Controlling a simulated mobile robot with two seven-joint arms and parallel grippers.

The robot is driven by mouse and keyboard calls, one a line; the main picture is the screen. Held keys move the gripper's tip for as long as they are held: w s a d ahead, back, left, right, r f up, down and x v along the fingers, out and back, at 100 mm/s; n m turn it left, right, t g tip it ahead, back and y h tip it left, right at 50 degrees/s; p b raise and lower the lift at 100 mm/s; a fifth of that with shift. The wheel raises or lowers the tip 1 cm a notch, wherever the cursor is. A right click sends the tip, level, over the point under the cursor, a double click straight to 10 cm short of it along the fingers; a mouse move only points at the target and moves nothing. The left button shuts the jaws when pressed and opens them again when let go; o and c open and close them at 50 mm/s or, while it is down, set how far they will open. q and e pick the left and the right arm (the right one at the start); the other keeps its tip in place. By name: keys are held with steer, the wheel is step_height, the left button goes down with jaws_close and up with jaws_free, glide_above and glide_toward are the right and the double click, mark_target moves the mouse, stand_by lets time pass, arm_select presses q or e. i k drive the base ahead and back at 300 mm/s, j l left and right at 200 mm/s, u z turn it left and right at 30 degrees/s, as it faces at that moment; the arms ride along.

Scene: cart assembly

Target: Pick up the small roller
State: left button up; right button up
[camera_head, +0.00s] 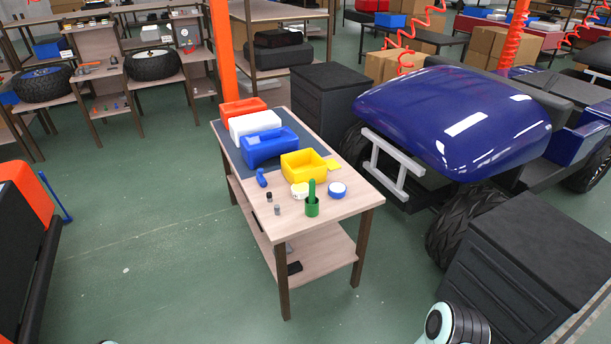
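A wooden table (345,205) stands in the middle of the view with small items on its near end. A green tool (311,203) with an upright handle stands near the front edge. Two small dark and grey cylinders (277,210) stand to its left, and a small blue item (262,178) is behind them. I cannot tell for sure which of these is the small roller. Neither gripper shows. A rounded white and dark part of my arm shows at the bottom right, with no fingers visible.
Orange, white, blue (268,147) and yellow (304,165) bins line the table, with a blue-white round item (337,190) near the right edge. A blue cart body (455,115) and a black cabinet (530,265) stand right.

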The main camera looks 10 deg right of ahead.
mark_target(260, 177)
steer(key=i+j+z, duration=0.3)
steer(key=z, duration=0.15)
steer(key=i+j+z, duration=0.25)
steer(key=j+z, duration=0.15)
steer(key=i+j+z, duration=0.1)
steer(key=j, duration=0.25)
steer(key=i+j+z, duration=0.15)
steer(key=j, duration=0.25)
steer(key=j+z, duration=0.1)
steer(key=j, duration=0.25)
steer(key=i+j, duration=0.1)
steer(key=j, duration=0.25)
steer(key=i+j, duration=0.1)
steer(key=j, duration=0.25)
steer(key=i+j+z, duration=0.1)
steer(key=j, duration=0.25)
